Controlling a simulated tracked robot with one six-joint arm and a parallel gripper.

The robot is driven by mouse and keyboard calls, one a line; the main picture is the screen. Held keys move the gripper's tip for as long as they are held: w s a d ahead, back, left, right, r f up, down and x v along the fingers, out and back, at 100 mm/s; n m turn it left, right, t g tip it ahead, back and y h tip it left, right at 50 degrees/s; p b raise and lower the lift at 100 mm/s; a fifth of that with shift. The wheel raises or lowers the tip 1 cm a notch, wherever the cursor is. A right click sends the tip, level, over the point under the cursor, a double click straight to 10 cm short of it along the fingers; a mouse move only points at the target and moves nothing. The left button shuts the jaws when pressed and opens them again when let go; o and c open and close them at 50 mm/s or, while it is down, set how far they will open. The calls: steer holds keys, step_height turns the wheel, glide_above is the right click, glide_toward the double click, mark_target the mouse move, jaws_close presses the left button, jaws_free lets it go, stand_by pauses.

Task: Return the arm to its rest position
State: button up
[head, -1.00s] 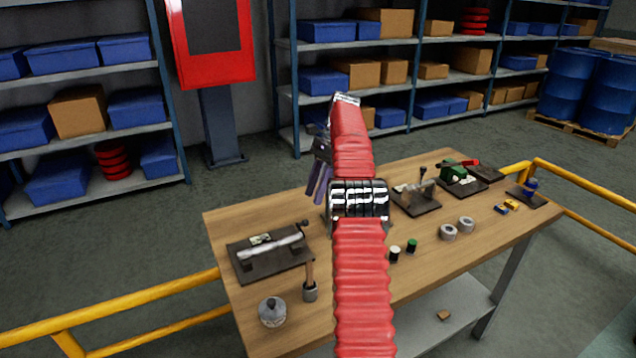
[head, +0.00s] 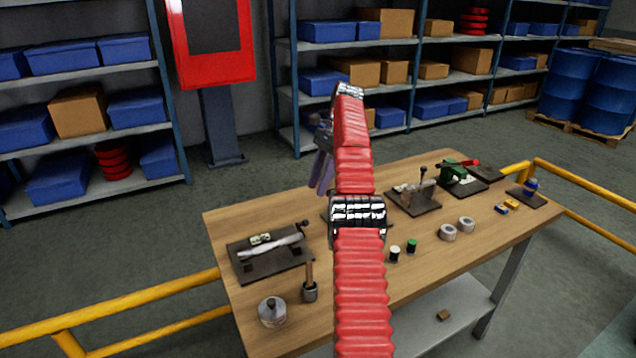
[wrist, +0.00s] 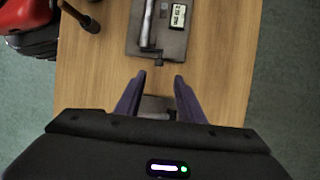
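My gripper (head: 321,172) hangs at the end of my red-sleeved arm, above the back edge of the wooden workbench (head: 350,290). In the wrist view my gripper (wrist: 156,78) shows two purple fingers set apart, with nothing held between them. Bench top shows below the gap, and part of a dark plate (wrist: 158,108) shows between the fingers nearer the gripper body. My arm hides the middle of the bench in the head view.
More fixtures (head: 414,198) stand at right. Yellow rails (head: 170,325) flank the bench; shelves (head: 355,45) stand behind.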

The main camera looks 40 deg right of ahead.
stand_by(0.4)
steer(key=s+a+r+n+t+h, duration=0.15)
steer(key=a+r+n, duration=0.5)
steer(key=a, duration=0.65)
steer(key=s+a+r+n+h, duration=0.1)
steer(key=a+r+n+h, duration=0.15)
steer(key=a+r, duration=0.85)
steer(key=s+a+f+n+t, duration=0.1)
steer(key=s+a+f+n, duration=0.15)
steer(key=s+a, duration=0.4)
steer(key=s+a+f+n+t, duration=0.1)
steer(key=s+a+f+n, duration=0.1)
steer(key=s+a+n, duration=0.35)
steer(key=s+a+f+n+t, duration=0.1)
steer(key=s+a+f+n, duration=0.1)
steer(key=s+a+f, duration=0.2)
steer(key=s+a+f+n, duration=0.2)
steer(key=s+f, duration=0.3)
steer(key=s, duration=0.3)
steer(key=shift+s+a+t+h, duration=0.3)
steer(key=shift+s+a+t, duration=0.05)
steer(key=shift+a, duration=0.55)
steer(key=shift+f, duration=0.1)
steer(key=shift+c, duration=0.5)
